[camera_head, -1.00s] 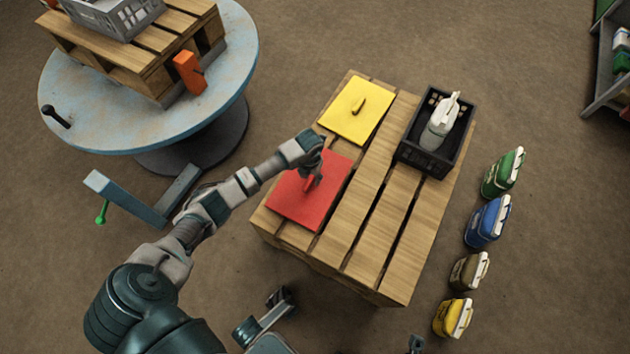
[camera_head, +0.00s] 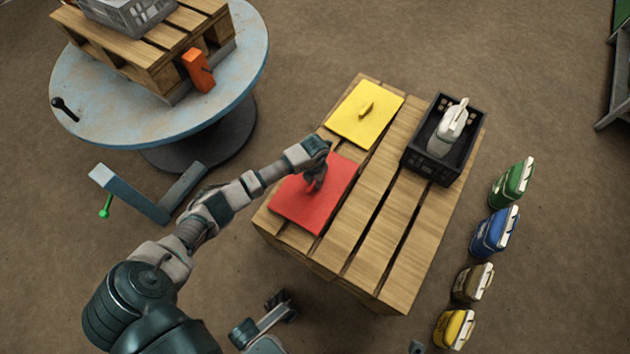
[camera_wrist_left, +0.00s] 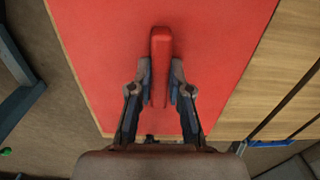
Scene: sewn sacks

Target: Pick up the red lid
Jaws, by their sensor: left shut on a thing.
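The red lid (camera_head: 298,211) is a flat square panel lying on the near left part of the wooden crate top. My left gripper (camera_head: 314,187) is over its middle and covers the handle in the head view. In the left wrist view, the lid's raised red handle (camera_wrist_left: 161,42) stands between the two fingers of the left gripper (camera_wrist_left: 160,80), which are shut on it. I see no clear gap under the lid.
A yellow lid (camera_head: 352,123) lies behind the red one on the crate top (camera_head: 395,225). A black bin (camera_head: 420,164) holding a pale bottle stands at the back right. Several jugs (camera_head: 495,232) stand on the floor to the right. A round blue table (camera_head: 110,120) is at upper left.

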